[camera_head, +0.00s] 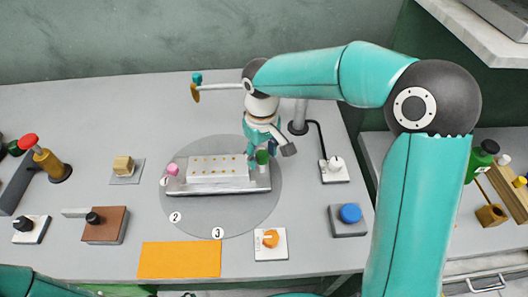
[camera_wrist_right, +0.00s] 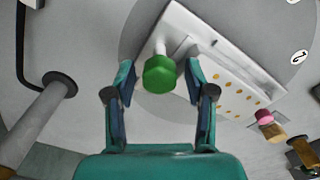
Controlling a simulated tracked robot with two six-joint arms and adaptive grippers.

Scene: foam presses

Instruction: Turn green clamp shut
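The green clamp (camera_head: 262,157) is a green knob at the right end of a pale block (camera_head: 217,170) with yellow dots. In the right wrist view the green clamp (camera_wrist_right: 159,75) is a faceted knob on a pale stem. My right gripper (camera_head: 262,152) points down over it. In the wrist view the right gripper (camera_wrist_right: 160,72) is open, with one finger on each side of the knob and gaps between; I cannot tell its exact height. A pink knob (camera_head: 172,169) stands at the block's left end. My left gripper is out of view.
The block sits on a grey round plate (camera_head: 240,215) marked with numbers. Around it are an orange mat (camera_head: 180,260), an orange-knob switch (camera_head: 270,240), a blue button (camera_head: 349,214), a dial box (camera_head: 334,169) and a post (camera_head: 299,120). A red-topped lever (camera_head: 45,157) stands left.

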